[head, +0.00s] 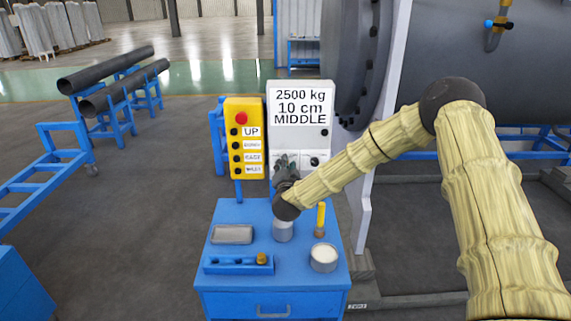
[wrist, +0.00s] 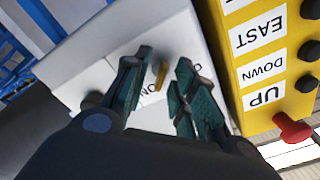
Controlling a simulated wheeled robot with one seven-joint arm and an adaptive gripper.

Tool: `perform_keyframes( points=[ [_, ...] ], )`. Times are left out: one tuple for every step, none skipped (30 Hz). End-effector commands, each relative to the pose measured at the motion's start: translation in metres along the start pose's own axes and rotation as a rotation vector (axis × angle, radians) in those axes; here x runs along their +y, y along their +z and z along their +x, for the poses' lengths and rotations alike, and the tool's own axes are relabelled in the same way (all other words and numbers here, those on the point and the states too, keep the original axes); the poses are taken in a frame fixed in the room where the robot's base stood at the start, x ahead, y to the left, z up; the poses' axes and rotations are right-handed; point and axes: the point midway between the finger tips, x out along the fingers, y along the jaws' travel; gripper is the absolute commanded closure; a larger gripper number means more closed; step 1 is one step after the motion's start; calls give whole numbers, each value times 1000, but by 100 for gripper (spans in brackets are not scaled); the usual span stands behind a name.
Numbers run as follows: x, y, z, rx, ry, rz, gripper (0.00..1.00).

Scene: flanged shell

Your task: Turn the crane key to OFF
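The crane key (wrist: 160,76) is a small brass-yellow piece on the white face of the control box (head: 299,135). In the wrist view it lies between the two fingers of my gripper (wrist: 166,62), with gaps on both sides. My gripper is open and points at the box. In the head view my gripper (head: 286,168) is in front of the box's lower left and hides the key. Part of a label with "ON" lettering shows beside the key in the wrist view, partly covered by the fingers. The display reads "2500 kg 10 cm MIDDLE".
A yellow pendant (head: 245,140) with a red button stands close left of the box; it is close to my gripper in the wrist view (wrist: 262,70). Below is a blue cabinet (head: 225,215) with a grey tray, cups and a yellow-handled tool. A large grey shell (head: 480,60) stands right.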

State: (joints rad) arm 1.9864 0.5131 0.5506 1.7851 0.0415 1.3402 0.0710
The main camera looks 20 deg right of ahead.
Motion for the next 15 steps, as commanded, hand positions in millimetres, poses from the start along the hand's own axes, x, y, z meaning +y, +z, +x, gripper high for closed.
perform_keyframes(
  points=[
    [0, 0, 1, 0, 0, 0, 73],
    [0, 0, 2, 0, 0, 0, 73],
    [0, 0, 2, 0, 0, 0, 73],
    [0, 0, 2, 0, 0, 0, 73],
    [0, 0, 3, 0, 0, 0, 73],
    [0, 0, 2, 0, 0, 0, 73],
    [0, 0, 2, 0, 0, 0, 73],
    [0, 1, 2, 0, 0, 0, 73],
    [0, 1, 2, 0, 0, 0, 73],
    [0, 1, 2, 0, 0, 0, 75],
    [0, 1, 2, 0, 0, 0, 80],
    [0, 1, 2, 0, 0, 0, 88],
    [0, 0, 2, 0, 0, 0, 93],
    [0, 1, 2, 0, 0, 0, 99],
    [0, 1, 2, 0, 0, 0, 100]
  ],
)
